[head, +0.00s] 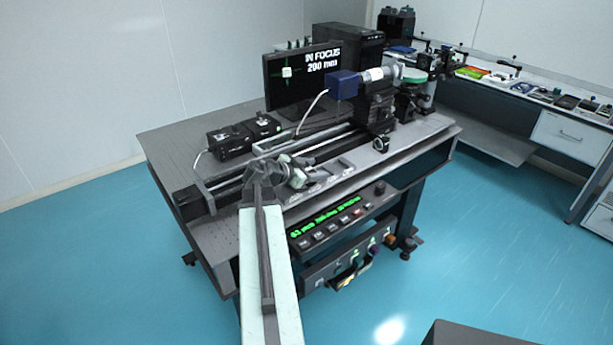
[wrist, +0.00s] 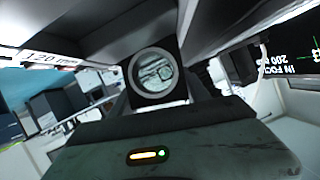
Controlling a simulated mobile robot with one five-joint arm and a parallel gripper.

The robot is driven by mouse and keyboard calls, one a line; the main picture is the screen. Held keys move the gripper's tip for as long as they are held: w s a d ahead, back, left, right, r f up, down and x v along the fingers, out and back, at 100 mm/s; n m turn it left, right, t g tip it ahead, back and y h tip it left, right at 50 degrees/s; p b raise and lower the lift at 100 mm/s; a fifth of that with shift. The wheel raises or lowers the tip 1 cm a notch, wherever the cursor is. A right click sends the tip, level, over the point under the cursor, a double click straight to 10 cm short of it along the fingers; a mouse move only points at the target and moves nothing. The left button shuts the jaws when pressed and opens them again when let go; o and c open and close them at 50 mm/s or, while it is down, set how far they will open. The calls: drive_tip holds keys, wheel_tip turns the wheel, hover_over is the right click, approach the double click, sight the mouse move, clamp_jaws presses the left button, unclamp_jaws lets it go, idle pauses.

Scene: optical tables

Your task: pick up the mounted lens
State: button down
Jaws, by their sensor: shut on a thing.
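The mounted lens (wrist: 155,76), a round glass in a dark square mount, fills the middle of the wrist view. The two pale jaws of my gripper (wrist: 157,45) lie on either side of it and are shut on its mount. In the head view my gripper (head: 268,170) is over the front left part of the optical table, by the rail. The lens is hard to make out there among the grey parts around the gripper. Whether it touches a support below cannot be told.
The optical table (head: 185,145) carries a long rail, black boxes (head: 230,140), a monitor (head: 303,78) reading "IN FOCUS 200 mm" and a blue camera (head: 343,85). A label reading "120 mm" (wrist: 50,59) shows in the wrist view. A side bench (head: 540,125) stands at right.

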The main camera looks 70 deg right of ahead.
drive_tip(key=shift+r, duration=0.1)
wheel_tip(320, 180, up, 10)
drive_tip(key=p, duration=1)
drive_tip(key=shift+n+g+y, duration=0.4)
drive_tip(key=shift+n+g, duration=0.2)
drive_tip(key=shift+n, duration=0.3)
drive_tip(key=f+b, duration=0.9)
drive_tip(key=shift+w+d+f, duration=0.2)
drive_tip(key=shift+d+f, duration=0.05)
drive_tip(key=shift+f, duration=0.05)
drive_tip(key=shift+f+b, duration=0.6)
drive_tip(key=shift+b, duration=0.1)
drive_tip(key=shift+c, duration=2.2)
unclamp_jaws()
